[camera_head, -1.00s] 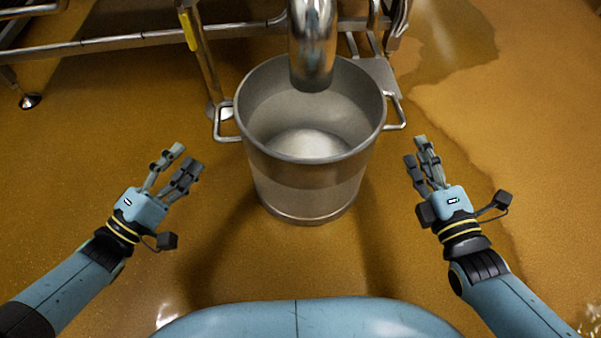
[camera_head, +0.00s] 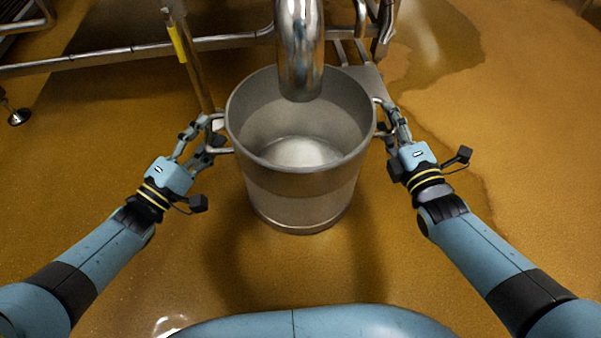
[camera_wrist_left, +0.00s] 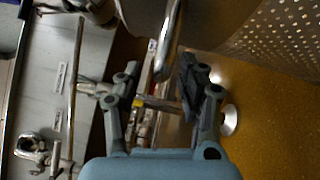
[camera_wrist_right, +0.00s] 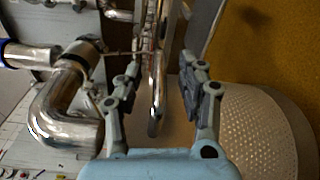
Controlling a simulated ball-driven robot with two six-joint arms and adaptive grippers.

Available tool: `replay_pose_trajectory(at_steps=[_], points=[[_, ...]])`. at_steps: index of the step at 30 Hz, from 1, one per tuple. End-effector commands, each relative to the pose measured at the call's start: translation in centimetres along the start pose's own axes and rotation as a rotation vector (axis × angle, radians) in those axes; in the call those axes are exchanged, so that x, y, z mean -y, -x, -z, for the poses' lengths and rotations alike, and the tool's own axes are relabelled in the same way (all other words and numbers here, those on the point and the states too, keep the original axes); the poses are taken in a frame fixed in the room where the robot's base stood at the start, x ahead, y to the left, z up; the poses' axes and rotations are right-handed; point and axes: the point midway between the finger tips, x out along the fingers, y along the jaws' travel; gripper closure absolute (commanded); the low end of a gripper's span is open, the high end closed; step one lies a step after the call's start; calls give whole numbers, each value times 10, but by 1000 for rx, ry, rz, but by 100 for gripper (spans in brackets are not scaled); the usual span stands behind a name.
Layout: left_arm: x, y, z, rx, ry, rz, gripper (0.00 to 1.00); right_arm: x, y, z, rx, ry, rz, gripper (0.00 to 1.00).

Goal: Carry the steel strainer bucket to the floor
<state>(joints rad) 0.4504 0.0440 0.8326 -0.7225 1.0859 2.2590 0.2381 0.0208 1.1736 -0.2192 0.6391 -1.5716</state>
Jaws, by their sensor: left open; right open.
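My left gripper (camera_head: 207,140) is open at the bucket's left handle (camera_head: 219,150); in the left wrist view the handle bar (camera_wrist_left: 170,45) lies between the spread fingers. My right gripper (camera_head: 394,128) is open at the right handle; in the right wrist view its bar (camera_wrist_right: 156,100) lies between the fingers. Neither gripper is closed on its handle.
A thick steel pipe (camera_head: 299,55) hangs over the bucket's far rim. A steel rail frame (camera_head: 130,54) with a yellow-marked post (camera_head: 181,45) stands behind. The brown floor (camera_head: 500,200) is open at both sides and in front; part of it looks wet.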

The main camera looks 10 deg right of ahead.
Motion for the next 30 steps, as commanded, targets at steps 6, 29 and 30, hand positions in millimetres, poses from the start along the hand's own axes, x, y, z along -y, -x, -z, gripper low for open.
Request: replay_pose_trajectory(at_steps=[6, 29, 30], points=[[0, -11, 0, -1, 0, 1, 60, 0, -11, 0, 0, -1, 1, 60], [0, -11, 0, 0, 0, 0, 100, 1, -11, 0, 0, -1, 3, 100], [0, -11, 0, 0, -1, 0, 100, 1, -11, 0, 0, 0, 3, 100]])
